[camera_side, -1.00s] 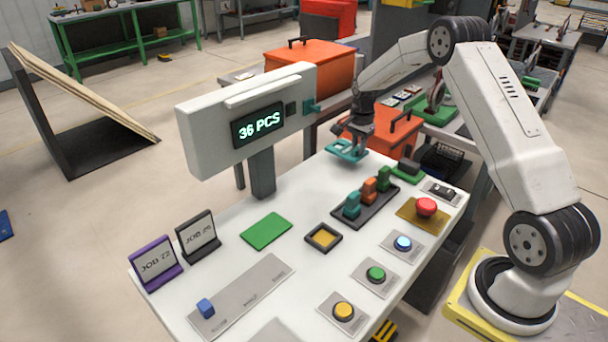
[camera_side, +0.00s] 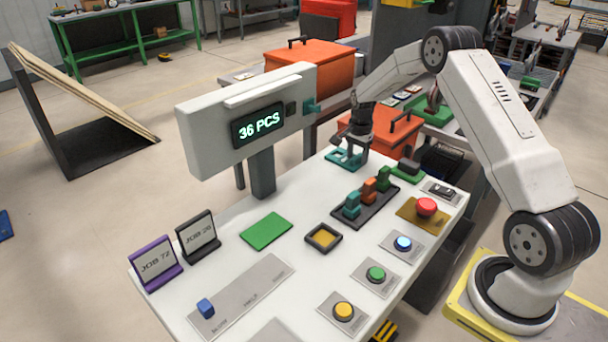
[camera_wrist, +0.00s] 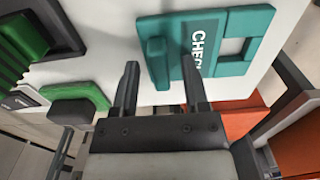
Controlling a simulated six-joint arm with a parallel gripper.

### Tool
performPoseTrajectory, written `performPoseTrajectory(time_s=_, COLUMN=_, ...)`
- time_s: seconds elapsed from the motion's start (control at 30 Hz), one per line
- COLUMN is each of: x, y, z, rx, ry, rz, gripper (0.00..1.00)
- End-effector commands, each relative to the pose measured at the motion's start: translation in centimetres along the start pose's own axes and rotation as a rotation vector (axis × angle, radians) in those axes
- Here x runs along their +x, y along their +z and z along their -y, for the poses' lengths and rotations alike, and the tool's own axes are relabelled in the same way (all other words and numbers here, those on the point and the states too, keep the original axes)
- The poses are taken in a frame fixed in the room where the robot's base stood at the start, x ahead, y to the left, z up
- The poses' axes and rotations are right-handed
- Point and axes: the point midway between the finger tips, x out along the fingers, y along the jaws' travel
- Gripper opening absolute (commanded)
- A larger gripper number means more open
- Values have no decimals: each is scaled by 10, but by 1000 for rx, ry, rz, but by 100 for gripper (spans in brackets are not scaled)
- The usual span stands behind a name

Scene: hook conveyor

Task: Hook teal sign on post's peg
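The teal sign (camera_side: 346,160) lies at the far end of the white table. In the wrist view the sign (camera_wrist: 238,66) has a rectangular window, white lettering partly hidden by a finger, and a raised teal bar (camera_wrist: 157,63). My gripper (camera_wrist: 160,66) is open, its fingertips on either side of the bar with gaps showing; it holds nothing. In the side view my gripper (camera_side: 358,150) is low over the sign, its fingertips hard to make out. A teal peg (camera_side: 311,106) sticks out from the right side of the display head on its post (camera_side: 262,174).
A dark rack (camera_side: 366,208) with teal, orange and green pieces stands close by on the table. A green block (camera_side: 408,170) and a red button (camera_side: 426,207) are to the right. Orange boxes (camera_side: 300,75) stand behind. Free air lies between the sign and the peg.

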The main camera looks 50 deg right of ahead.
Motion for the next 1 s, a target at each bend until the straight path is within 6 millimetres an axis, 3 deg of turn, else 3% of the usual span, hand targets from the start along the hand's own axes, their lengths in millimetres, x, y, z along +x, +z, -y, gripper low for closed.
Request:
performPoseTrajectory(time_s=0.37, x=-6, y=0, z=0, rx=0, ry=-1, rz=0, gripper=58)
performPoseTrajectory(time_s=1.0, x=-74, y=-3, z=-3, rx=0, ry=0, rz=0, gripper=58)
